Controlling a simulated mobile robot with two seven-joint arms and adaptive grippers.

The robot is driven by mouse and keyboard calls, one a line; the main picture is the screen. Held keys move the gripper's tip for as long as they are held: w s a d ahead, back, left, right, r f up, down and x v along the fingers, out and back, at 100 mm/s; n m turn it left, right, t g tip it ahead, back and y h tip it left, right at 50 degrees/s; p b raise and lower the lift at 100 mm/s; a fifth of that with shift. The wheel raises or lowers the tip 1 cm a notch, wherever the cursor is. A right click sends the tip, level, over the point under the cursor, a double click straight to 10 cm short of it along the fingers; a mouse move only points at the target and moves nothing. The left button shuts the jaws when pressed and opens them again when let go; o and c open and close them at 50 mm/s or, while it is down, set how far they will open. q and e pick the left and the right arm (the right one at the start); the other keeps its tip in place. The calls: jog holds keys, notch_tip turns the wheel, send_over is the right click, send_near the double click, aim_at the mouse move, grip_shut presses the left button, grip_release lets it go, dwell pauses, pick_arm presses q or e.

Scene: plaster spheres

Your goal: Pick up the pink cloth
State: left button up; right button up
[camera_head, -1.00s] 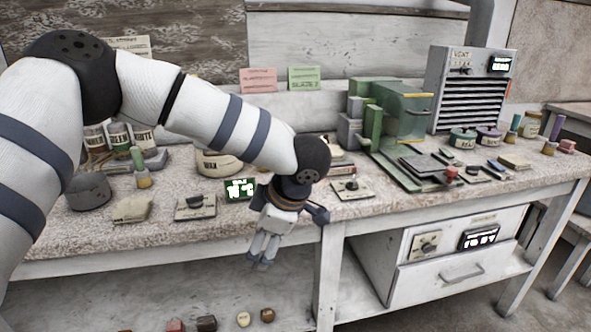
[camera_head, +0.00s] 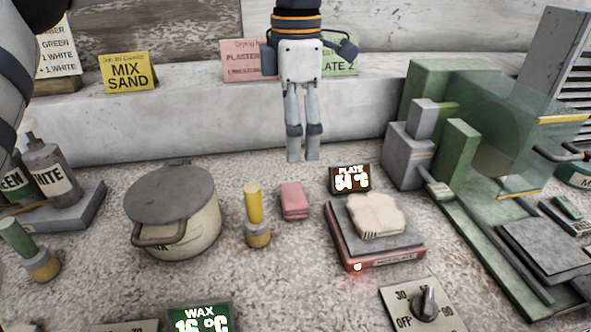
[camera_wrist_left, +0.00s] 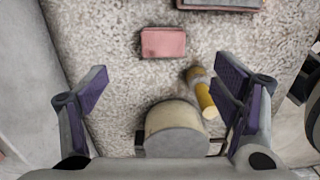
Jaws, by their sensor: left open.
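The pink cloth (camera_head: 292,200) is a small folded block lying flat on the speckled bench top, between a yellow-handled tool and the hot plate. It also shows in the left wrist view (camera_wrist_left: 163,42), beyond the fingertips and near the top middle. My left gripper (camera_head: 303,158) points down, raised above the bench near the back ledge, apart from the cloth. In the wrist view its fingers (camera_wrist_left: 167,85) are spread wide with nothing between the tips. My right gripper is not seen.
A lidded wax pot (camera_head: 205,222) stands left of the yellow-handled tool (camera_head: 256,228). At right are the hot plate (camera_head: 385,262) bearing a cream folded cloth (camera_head: 376,214), a temperature display (camera_head: 350,179), and a green machine (camera_head: 455,157). A dial (camera_head: 425,303) sits in front.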

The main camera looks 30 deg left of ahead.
aim_at(294, 194)
pick_arm(q)
jog(key=f, duration=1.1)
jog(key=shift+s+f, duration=0.35)
jog(key=c, duration=1.1)
